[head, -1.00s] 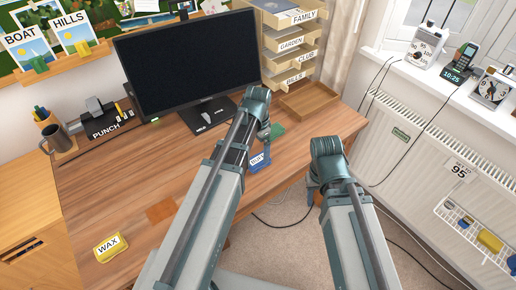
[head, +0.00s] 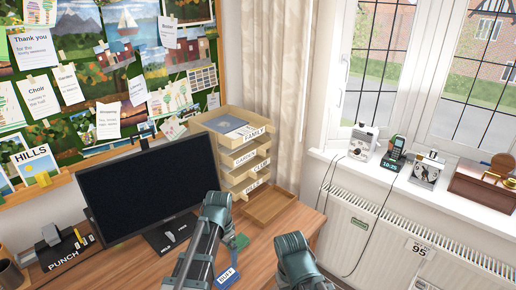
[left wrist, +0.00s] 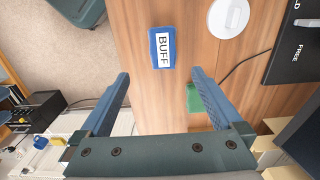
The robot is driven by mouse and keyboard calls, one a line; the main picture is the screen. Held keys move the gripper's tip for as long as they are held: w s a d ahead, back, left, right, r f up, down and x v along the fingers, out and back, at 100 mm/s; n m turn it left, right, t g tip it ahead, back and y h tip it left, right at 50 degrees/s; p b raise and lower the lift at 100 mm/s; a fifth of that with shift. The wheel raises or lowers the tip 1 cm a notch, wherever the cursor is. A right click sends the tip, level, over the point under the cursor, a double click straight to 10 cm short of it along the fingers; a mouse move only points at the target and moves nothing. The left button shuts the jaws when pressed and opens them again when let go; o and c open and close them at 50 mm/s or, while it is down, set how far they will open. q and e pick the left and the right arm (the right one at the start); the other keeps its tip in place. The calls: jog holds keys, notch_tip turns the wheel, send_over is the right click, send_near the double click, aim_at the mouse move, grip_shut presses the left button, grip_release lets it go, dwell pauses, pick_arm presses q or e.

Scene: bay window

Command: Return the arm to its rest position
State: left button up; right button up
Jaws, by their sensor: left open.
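My left gripper (head: 229,236) hangs below the end of my left arm, over the desk's right part, small and mostly hidden in the head view. In the left wrist view its two blue fingers (left wrist: 160,74) are spread wide apart with nothing between them. A blue cloth labelled BUFF (left wrist: 162,48) lies flat on the desk beyond the fingertips; it also shows in the head view (head: 227,277), beside my left arm. A green item (left wrist: 193,98) lies partly behind one finger. My right arm reaches in at the bottom centre; its gripper does not show.
The monitor (head: 140,192) stands left of my left arm. A letter-tray stack (head: 240,160) and an open wooden tray (head: 268,205) stand at the desk's back right. The radiator (head: 375,240) and windowsill (head: 420,190) are to the right.

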pick_arm(q)
jog(key=s+d+n+y, duration=0.1)
jog(key=s+d+n, duration=0.2)
jog(key=s+d, duration=0.7)
jog(key=s, duration=0.4)
jog(key=shift+n, duration=0.3)
